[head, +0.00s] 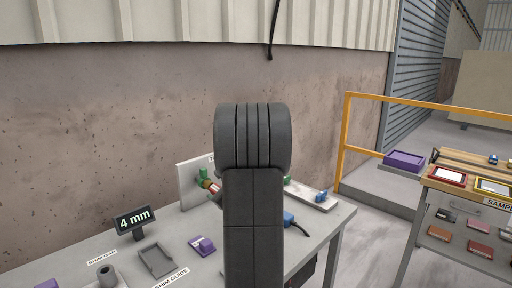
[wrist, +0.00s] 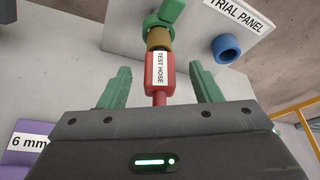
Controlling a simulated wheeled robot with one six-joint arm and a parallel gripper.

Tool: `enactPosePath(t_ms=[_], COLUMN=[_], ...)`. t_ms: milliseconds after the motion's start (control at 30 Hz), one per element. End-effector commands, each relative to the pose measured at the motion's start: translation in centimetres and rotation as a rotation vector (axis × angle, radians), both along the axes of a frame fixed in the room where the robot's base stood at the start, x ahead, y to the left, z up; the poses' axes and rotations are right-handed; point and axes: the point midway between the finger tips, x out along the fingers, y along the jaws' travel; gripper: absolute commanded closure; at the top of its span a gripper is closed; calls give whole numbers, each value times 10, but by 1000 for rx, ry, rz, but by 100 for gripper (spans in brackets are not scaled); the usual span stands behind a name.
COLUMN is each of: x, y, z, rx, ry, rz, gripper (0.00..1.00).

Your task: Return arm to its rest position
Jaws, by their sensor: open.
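In the wrist view my gripper (wrist: 158,92) is open, its two green fingers standing apart on either side of a red fitting labelled TEST HOSE (wrist: 160,72). I cannot tell whether either finger touches it. The fitting meets a brass-coloured collar and a green part on the grey trial panel (wrist: 190,32). In the head view my dark arm (head: 253,200) rises through the middle and hides my gripper and part of the bench. The red fitting (head: 213,187) and green part (head: 203,174) show just left of the arm.
A grey bench (head: 190,230) holds a 4 mm sign (head: 133,220), a purple block (head: 202,246) and a grey tray (head: 156,261). A wall stands behind. A yellow rail (head: 430,105) and a sample table (head: 470,190) are at right. A blue ring (wrist: 226,48) is on the panel.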

Motion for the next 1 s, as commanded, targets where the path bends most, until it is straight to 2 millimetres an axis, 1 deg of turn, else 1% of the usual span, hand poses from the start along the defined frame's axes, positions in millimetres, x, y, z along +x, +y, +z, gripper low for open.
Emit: enactPosePath(t_ms=[33,200,233,300,433,500,1000], x=[7,30,28,15,-1,0,-1], y=[5,20,16,4,-12,-10,-10], z=[-3,-13,-13,-13,-12,-9,-12], rx=[0,1,-1,0,-1,1,-2], ry=[2,2,0,0,-1,2,-2], rz=[2,1,-1,-2,-2,-1,0], gripper=[42,42,42,42,42,42,42])
